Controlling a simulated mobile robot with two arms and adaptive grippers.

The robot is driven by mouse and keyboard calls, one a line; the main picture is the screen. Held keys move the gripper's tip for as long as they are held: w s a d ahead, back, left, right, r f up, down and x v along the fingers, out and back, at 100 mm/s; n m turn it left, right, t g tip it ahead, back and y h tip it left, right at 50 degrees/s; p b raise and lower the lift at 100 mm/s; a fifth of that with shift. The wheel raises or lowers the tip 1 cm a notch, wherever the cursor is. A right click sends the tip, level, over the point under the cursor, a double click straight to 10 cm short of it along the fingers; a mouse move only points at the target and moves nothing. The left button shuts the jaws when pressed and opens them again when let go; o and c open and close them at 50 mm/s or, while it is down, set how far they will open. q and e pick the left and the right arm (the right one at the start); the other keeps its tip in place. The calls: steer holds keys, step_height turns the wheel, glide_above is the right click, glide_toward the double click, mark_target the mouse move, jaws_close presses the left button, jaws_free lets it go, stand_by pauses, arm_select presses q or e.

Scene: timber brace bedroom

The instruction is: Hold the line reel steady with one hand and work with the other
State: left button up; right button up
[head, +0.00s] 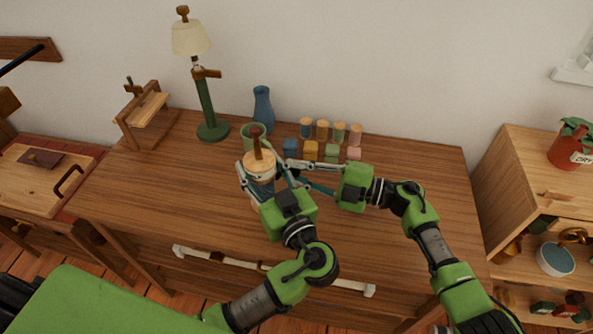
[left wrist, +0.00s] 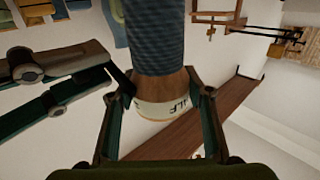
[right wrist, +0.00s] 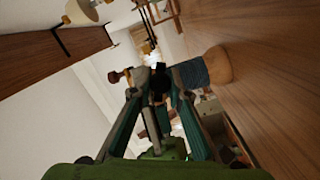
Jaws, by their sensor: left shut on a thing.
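My right gripper (head: 292,172) is open, just right of the reel. In the right wrist view the blue winding (right wrist: 193,74) shows beyond one finger. My fingers hide part of the reel, and I cannot tell whether the right ones touch it.
A green lamp (head: 207,110) and wooden stand (head: 146,115) are at the back left. The desk's right side (head: 440,180) is clear.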

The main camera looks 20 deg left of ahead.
arm_select(q)
steer(key=shift+f, duration=0.15)
arm_select(e)
steer(key=shift+r+n, duration=0.2)
steer(key=shift+n, duration=0.5)
jaws_close()
steer(key=o, duration=0.9)
jaws_free()
steer(key=d, duration=1.2)
arm_select(q)
steer(key=o, duration=1.4)
